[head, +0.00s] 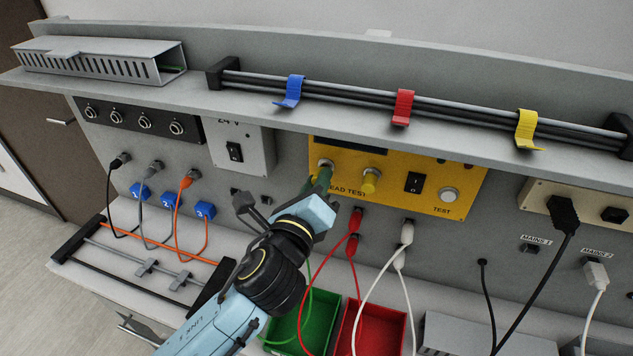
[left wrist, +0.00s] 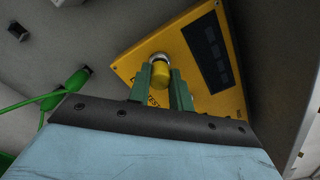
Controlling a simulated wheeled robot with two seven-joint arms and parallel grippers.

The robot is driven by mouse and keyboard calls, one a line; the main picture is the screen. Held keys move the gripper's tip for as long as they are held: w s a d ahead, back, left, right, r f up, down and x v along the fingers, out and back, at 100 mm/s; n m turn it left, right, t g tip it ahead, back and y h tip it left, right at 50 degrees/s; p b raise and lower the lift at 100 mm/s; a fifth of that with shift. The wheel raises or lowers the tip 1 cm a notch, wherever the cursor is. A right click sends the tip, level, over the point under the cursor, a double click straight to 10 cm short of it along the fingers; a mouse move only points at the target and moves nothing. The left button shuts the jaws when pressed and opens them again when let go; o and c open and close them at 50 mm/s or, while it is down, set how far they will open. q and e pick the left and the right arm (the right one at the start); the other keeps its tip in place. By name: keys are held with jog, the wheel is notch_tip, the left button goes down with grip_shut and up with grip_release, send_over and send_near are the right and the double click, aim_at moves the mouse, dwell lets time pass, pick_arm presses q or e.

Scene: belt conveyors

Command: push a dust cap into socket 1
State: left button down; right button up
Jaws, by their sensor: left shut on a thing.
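My left gripper (head: 322,180) has its green fingers at the left round socket (head: 326,163) of the yellow LEAD TEST box (head: 440,200). In the left wrist view the fingers (left wrist: 161,90) are shut on a yellow dust cap (left wrist: 161,75). The cap is in front of the silver socket ring (left wrist: 158,57), close to it or touching; I cannot tell how deep it sits. In the head view the fingers hide this cap. I can read no number at either socket. My right gripper is not in view.
Red (head: 355,220) and white (head: 406,233) plugs hang below the box. Green (head: 300,318) and red (head: 375,325) bins stand underneath. The overhanging shelf (head: 300,112) carries a rail with blue, red and yellow hooks. A green plug and cable (left wrist: 75,82) are beside the gripper.

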pick_arm(q)
jog(key=shift+w+d, duration=0.2)
jog(key=shift+w, duration=0.3)
dwell(0.8)
jog(key=c, duration=1.2)
grip_release()
